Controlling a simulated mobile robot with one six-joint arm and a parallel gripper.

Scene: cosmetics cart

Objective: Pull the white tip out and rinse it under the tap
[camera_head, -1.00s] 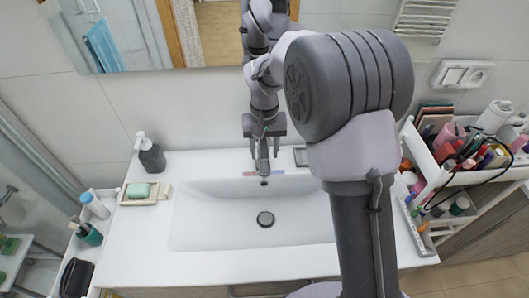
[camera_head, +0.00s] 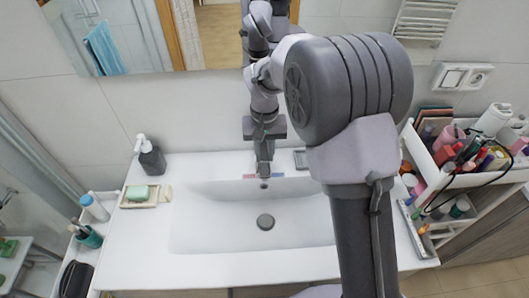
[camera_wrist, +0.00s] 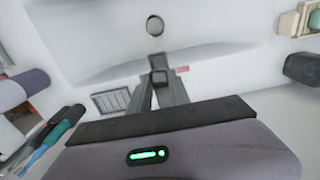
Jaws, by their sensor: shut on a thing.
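The tap (camera_head: 264,172) stands at the back edge of the white basin, between small red and blue marks. Its dark end also shows beyond my fingertips in the wrist view (camera_wrist: 156,60). My gripper (camera_head: 264,153) is directly above the tap, pointing down. In the wrist view, my gripper (camera_wrist: 159,77) has its fingers drawn together on a small dark part, which looks like the tap's lever. The fingers hide much of this part. I cannot make out the white tip in either view. I cannot see any running water.
The basin (camera_head: 210,225) is empty, with a round drain (camera_head: 265,221). A soap dish (camera_head: 129,203) and dark dispenser (camera_head: 152,160) stand left. A crowded cosmetics cart (camera_head: 486,185) stands right. The mirror (camera_head: 140,30) is behind the sink.

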